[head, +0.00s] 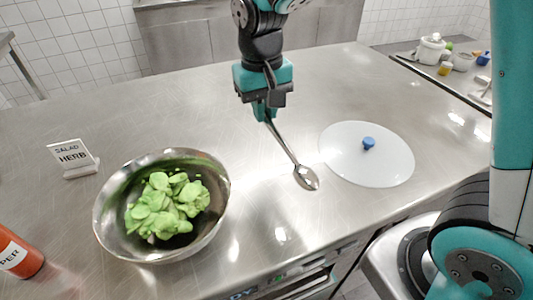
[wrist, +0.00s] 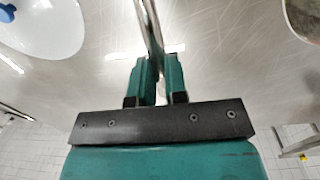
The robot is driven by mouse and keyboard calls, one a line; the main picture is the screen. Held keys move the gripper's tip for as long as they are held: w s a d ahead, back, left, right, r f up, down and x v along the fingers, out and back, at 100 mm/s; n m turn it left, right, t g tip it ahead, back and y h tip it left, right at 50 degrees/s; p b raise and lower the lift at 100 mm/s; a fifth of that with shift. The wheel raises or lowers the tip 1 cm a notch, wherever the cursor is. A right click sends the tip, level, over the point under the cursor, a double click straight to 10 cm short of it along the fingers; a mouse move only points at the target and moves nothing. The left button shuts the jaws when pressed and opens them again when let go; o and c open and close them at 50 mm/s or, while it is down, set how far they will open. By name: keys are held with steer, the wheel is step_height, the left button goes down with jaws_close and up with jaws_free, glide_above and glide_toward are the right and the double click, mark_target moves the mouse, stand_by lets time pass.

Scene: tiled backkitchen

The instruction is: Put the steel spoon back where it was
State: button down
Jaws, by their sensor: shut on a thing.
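The steel spoon (head: 289,152) is in my gripper (head: 265,112), held by its handle, with its bowl end pointing down and toward the front right in the head view. My gripper is shut on the handle, which also shows between the fingers (wrist: 157,82) in the wrist view as the spoon's handle (wrist: 148,22). Whether the spoon's bowl touches the steel counter (head: 265,215) I cannot tell. The steel bowl (head: 217,208) with green leaves (head: 165,205) stands left of the spoon. A white round lid (head: 382,165) with a blue knob (head: 368,143) lies right of it.
A "SALAD HERB" sign (head: 73,156) stands behind the bowl at left. An orange-red bottle (head: 22,258) is at the front left edge. Small pots and dishes (head: 431,50) stand on another counter at the back right. The counter between bowl and lid is clear.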

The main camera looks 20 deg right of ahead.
mark_target(265, 160)
step_height(265, 160, down, 11)
steer(key=shift+r, duration=0.1)
stand_by(0.3)
steer(key=shift+f, duration=0.25)
steer(key=c, duration=1.1)
jaws_free()
steer(key=shift+c, duration=0.2)
steer(key=shift+r, duration=0.15)
steer(key=r, duration=1.2)
steer(key=shift+a, duration=0.2)
steer(key=s+a+r+n+y, duration=0.1)
steer(key=s+r+n+y, duration=0.1)
steer(key=s, duration=0.7)
steer(key=s+a+r+n+y, duration=0.1)
steer(key=s+n, duration=0.4)
steer(key=s, duration=0.5)
steer(key=shift+a+r+y, duration=0.3)
steer(key=shift+r+y, duration=0.5)
steer(key=shift+r, duration=0.15)
